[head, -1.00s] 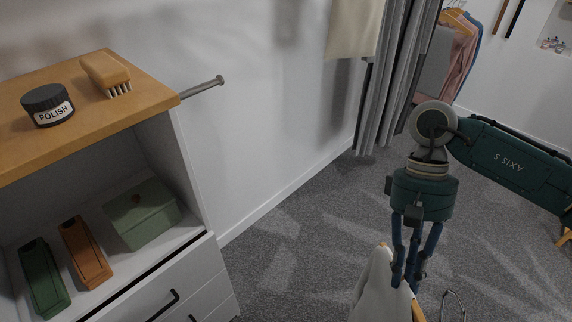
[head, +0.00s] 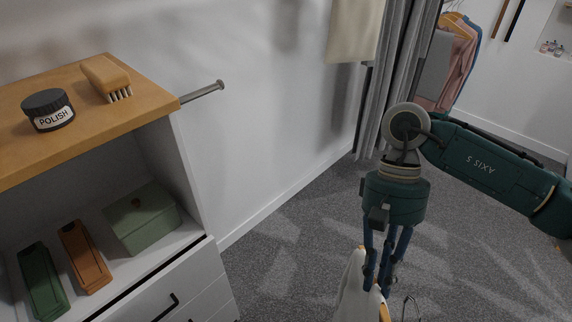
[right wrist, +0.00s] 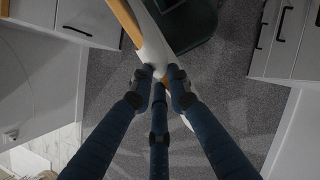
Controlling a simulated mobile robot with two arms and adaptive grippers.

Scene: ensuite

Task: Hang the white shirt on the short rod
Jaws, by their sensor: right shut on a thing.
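The short rod (head: 203,92) is a bare metal peg with an end cap, sticking out to the right beside the wooden top of the cabinet. My right gripper (head: 381,284) points down, shut on the hanger with the white shirt, low and to the right of the rod. The white shirt (head: 349,288) hangs at the bottom edge, mostly cut off. The wooden hanger (head: 384,313) shows partly, with its metal hook (head: 412,306) to the right of the fingers. In the right wrist view the fingers close around the white shirt (right wrist: 153,45) and wooden hanger (right wrist: 126,20). My left gripper is out of view.
The cabinet top (head: 150,100) bears a polish jar (head: 47,110) and a brush (head: 106,78). A green box (head: 142,218) sits on the shelf below. A cream cloth (head: 353,30) and grey curtain (head: 395,75) hang behind. The space between rod and gripper is clear.

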